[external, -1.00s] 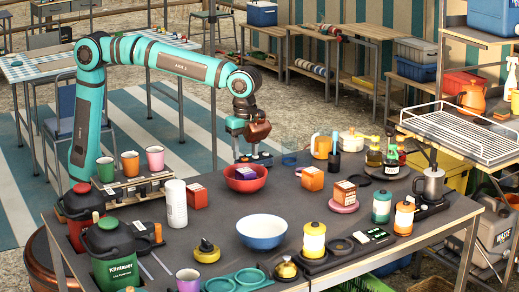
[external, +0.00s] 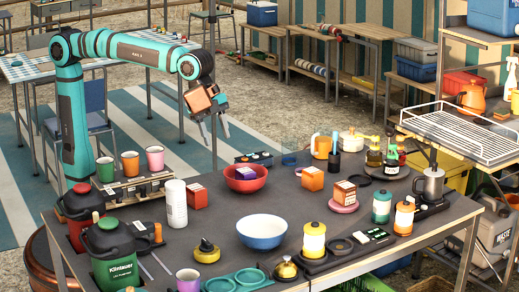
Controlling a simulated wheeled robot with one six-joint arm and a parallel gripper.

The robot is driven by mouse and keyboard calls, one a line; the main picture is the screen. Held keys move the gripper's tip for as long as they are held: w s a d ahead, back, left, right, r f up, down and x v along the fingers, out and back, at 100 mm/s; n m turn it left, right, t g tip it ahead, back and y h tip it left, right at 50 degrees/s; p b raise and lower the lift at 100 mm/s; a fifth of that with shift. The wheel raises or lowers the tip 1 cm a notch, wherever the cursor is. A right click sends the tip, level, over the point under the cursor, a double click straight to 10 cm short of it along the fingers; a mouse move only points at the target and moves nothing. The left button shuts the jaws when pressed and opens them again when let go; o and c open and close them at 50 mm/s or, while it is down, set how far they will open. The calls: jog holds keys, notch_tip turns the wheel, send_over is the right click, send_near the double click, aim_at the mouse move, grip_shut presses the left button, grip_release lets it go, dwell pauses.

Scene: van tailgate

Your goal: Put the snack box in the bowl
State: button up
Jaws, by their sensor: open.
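My gripper (external: 213,132) is raised behind the table's far edge, fingers apart and pointing down, with nothing between them. A red bowl (external: 246,184) stands on the table, to the right of and below my gripper in the picture. A small box with a purple and white top (external: 246,173) sits inside it, its lower part hidden by the rim. A white bowl with a blue outside (external: 262,236) stands nearer the front and looks empty. I cannot tell which box is the snack box.
A white cup stack (external: 176,204) stands left of the red bowl. Lanterns (external: 314,240), bottles (external: 391,160) and a kettle (external: 433,185) crowd the right. Cups (external: 130,165) and dark jugs (external: 112,252) fill the left. The table is clear around the left orange box's front.

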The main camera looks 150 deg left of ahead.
jog(key=s+d+r+t, duration=0.3)
jog(key=d, duration=0.6)
jog(key=s+d+r+t, duration=0.4)
jog(key=d, duration=0.4)
jog(key=s+d+r+t+h, duration=0.1)
jog(key=s+d+r+t, duration=0.1)
jog(key=s+d+t, duration=0.5)
jog(key=s+d, duration=0.5)
jog(key=s, duration=0.1)
jog(key=shift+r+h, duration=0.2)
jog(key=shift+h, duration=0.2)
